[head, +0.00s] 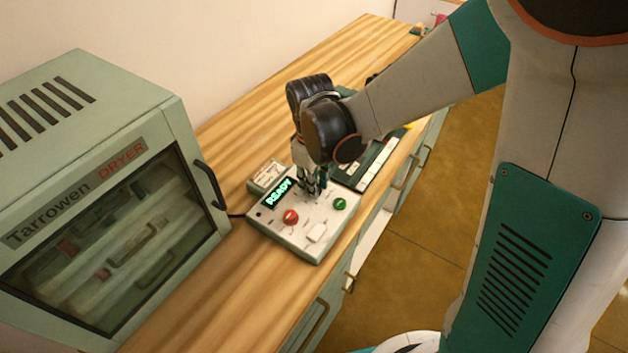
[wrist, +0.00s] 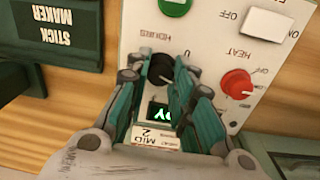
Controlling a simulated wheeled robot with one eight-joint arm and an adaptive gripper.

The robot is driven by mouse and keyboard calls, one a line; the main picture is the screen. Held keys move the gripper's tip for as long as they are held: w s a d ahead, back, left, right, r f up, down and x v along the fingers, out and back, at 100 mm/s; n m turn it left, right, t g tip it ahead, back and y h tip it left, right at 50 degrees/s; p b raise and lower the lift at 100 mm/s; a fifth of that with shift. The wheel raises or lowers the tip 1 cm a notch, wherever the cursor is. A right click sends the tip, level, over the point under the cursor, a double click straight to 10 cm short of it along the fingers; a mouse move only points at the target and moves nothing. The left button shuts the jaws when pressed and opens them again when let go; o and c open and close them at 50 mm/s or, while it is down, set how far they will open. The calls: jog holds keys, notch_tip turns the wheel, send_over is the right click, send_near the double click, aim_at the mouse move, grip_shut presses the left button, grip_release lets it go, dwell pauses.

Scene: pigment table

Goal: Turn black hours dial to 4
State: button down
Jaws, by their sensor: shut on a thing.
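The black hours dial (wrist: 160,70) sits on the pale control panel (wrist: 215,45), under the printed word HOURS in the wrist view. My gripper (wrist: 160,78) is shut on this dial, with one green finger on each side of it. The dial's pointer and most of its scale are covered by the fingers, so its setting cannot be read. In the head view my gripper (head: 313,190) points down onto the panel (head: 280,238) and hides the dial. The panel's display (head: 278,192) reads READY in green.
A red heat dial (head: 291,216), a green knob (head: 340,204) and a white switch (head: 317,233) share the panel. A small label card (head: 268,174) stands behind it. The Tarrowen dryer (head: 110,200) is at left. A dark STICK MAKER unit (wrist: 50,30) is beside the panel.

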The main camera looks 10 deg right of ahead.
jog(key=m, duration=0.5)
jog(key=shift+m, duration=0.3)
jog(key=m, duration=1.1)
jog(key=shift+w+m, duration=0.1)
jog(key=shift+m, duration=0.2)
jog(key=m, duration=0.5)
jog(key=shift+g+p, duration=0.3)
jog(key=shift+m, duration=0.4)
jog(key=c, duration=1.3)
grip_release()
jog(key=shift+c, duration=0.2)
